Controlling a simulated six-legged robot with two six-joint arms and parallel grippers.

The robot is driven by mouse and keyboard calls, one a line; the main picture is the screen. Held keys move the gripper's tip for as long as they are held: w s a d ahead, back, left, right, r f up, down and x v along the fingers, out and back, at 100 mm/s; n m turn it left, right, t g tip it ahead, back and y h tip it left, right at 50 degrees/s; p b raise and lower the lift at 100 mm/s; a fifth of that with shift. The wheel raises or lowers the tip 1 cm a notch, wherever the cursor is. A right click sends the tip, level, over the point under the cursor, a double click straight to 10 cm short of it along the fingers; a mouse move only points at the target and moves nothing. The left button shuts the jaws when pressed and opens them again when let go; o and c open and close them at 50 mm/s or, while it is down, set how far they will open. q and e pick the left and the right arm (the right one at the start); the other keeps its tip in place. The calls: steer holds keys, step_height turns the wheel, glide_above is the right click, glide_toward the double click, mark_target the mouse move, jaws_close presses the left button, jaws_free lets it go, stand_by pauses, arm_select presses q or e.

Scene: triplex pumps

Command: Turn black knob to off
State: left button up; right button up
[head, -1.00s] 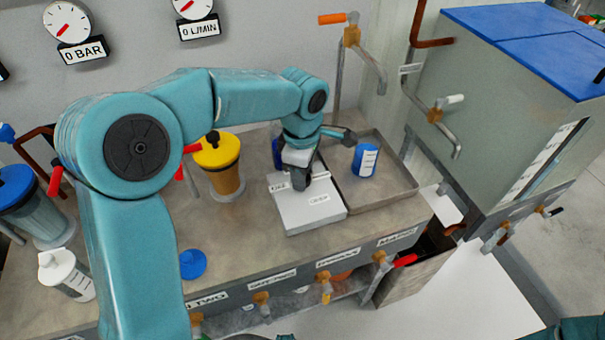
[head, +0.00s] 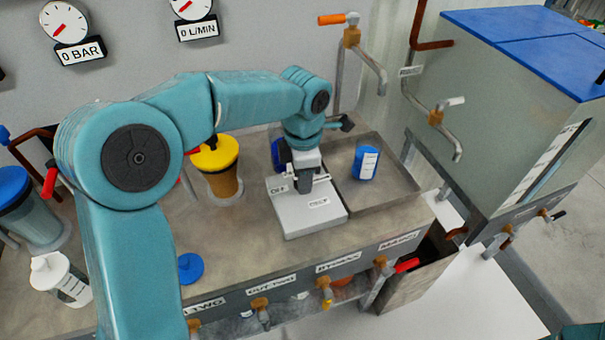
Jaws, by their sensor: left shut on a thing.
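My left gripper (head: 305,181) reaches down onto a light grey box (head: 308,217) on the bench. It is shut on the black knob on top of the box. The jaws and wrist hide most of the knob, so I cannot tell which way it points. A small label (head: 278,190) lies at the upper left of the box top, beside the jaws, and another label (head: 318,203) lies to their lower right. My right gripper is not in view.
A shallow tray (head: 405,192) with a blue container (head: 365,162) stands right of the box. A yellow-lidded vessel (head: 218,165) stands left of it. Taps with handles (head: 380,262) line the bench front. A blue-topped tank (head: 500,120) is at right.

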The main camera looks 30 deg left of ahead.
arm_select(q)
steer(key=shift+r, duration=0.15)
steer(key=o, duration=1.1)
steer(key=shift+c, duration=0.2)
step_height(320, 180, up, 16)
steer(key=p, duration=0.3)
steer(key=shift+s+d, duration=0.2)
steer(key=shift+s, duration=0.05)
steer(key=shift+r+p, duration=0.15)
steer(key=shift+p, duration=0.15)
